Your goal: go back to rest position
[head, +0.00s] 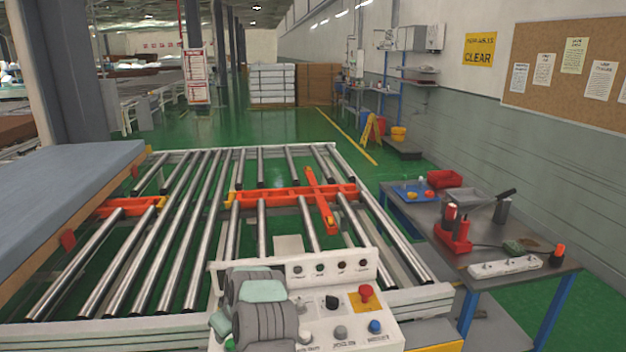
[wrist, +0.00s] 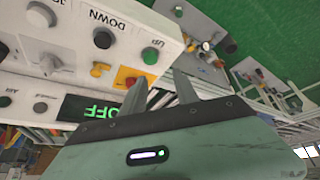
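My gripper (wrist: 160,78) shows in the wrist view with its two grey fingers apart and nothing between them. The sloping control panel (wrist: 75,50) with its buttons is behind and left of the fingers. The red button (wrist: 127,77) appears close to the left finger; I cannot tell whether they touch. In the head view my folded grey-green arm stands before the left part of the control panel (head: 335,332) and hides some of it. My fingers cannot be made out there. A blue-grey mattress (head: 65,190) lies at the left edge of the head view.
The roller conveyor (head: 340,152) stretches behind the panel, with an orange bar (head: 320,200) across its rollers. A workbench (head: 425,225) with tools and red bins stands at the right. The green floor (head: 200,130) beyond the conveyor is largely clear.

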